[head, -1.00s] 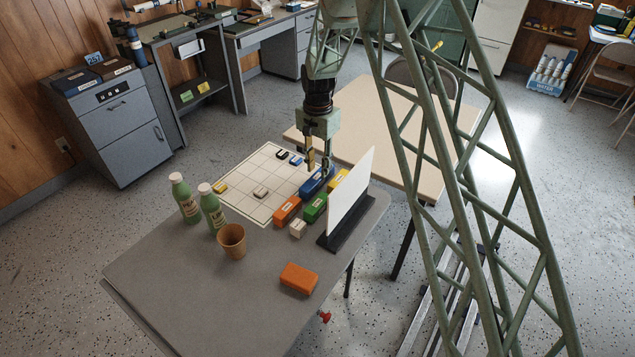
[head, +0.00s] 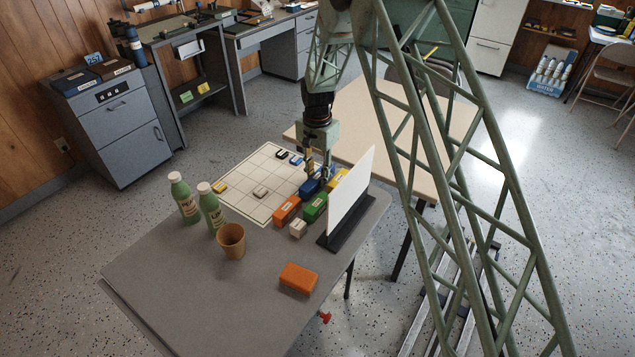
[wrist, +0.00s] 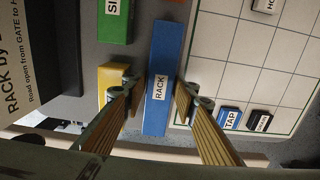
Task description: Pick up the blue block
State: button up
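The blue block (wrist: 162,62), a long bar labelled "RACK", lies on the grey table beside the white grid board. In the wrist view it sits between the two fingers of my gripper (wrist: 158,100), which is open with a gap on each side of it. In the head view my gripper (head: 318,174) is down over the blue block (head: 311,187), and its fingers partly hide the block. From these views I cannot tell how deep the fingertips reach beside it.
Close by are a yellow block (wrist: 112,80), a green block (head: 314,207), an orange block (head: 287,210) and a white upright panel (head: 350,197). The grid board (head: 245,200) holds small pieces. Bottles and a brown cup (head: 231,241) stand at left.

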jog(key=shift+f, duration=0.55)
jog(key=shift+c, duration=0.2)
jog(key=c, duration=0.5)
